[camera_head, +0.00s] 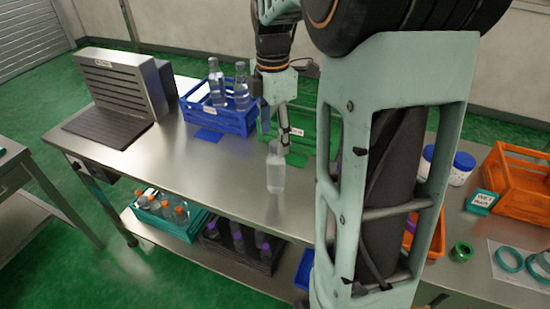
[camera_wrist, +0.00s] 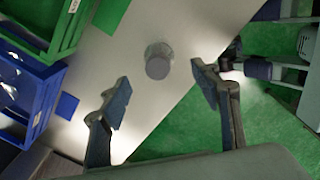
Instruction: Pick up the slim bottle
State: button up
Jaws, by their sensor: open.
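A slim clear bottle (camera_head: 275,170) stands upright on the steel table, near the middle of its surface. In the wrist view the bottle (camera_wrist: 158,62) is seen from above as a round grey top, ahead of and between the open fingers. My gripper (camera_head: 284,147) is just above and behind the bottle's top in the head view. In the wrist view my gripper (camera_wrist: 160,95) is open and empty, with its two fingers spread well apart.
A blue crate (camera_head: 222,119) with clear bottles and a green crate (camera_head: 318,128) stand behind. A grey slatted unit (camera_head: 122,85) is at the left. Teal (camera_head: 185,229) and dark (camera_head: 240,256) crates sit on the lower shelf. The table left of the bottle is clear.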

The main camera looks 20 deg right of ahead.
aim_at(274, 146)
jog(key=shift+s+f, duration=0.25)
jog(key=shift+f, duration=0.1)
notch_tip(274, 146, down, 4)
jog(key=shift+a+r, duration=0.1)
jog(key=shift+w+d+f, duration=0.15)
jog(key=shift+f, duration=0.95)
jog(key=shift+w+d+f, duration=0.1)
jog(key=shift+d+f, duration=0.05)
jog(key=shift+f, duration=0.9)
jog(key=shift+w+d+f, duration=0.15)
jog(key=shift+f, duration=0.95)
jog(key=c, duration=1.5)
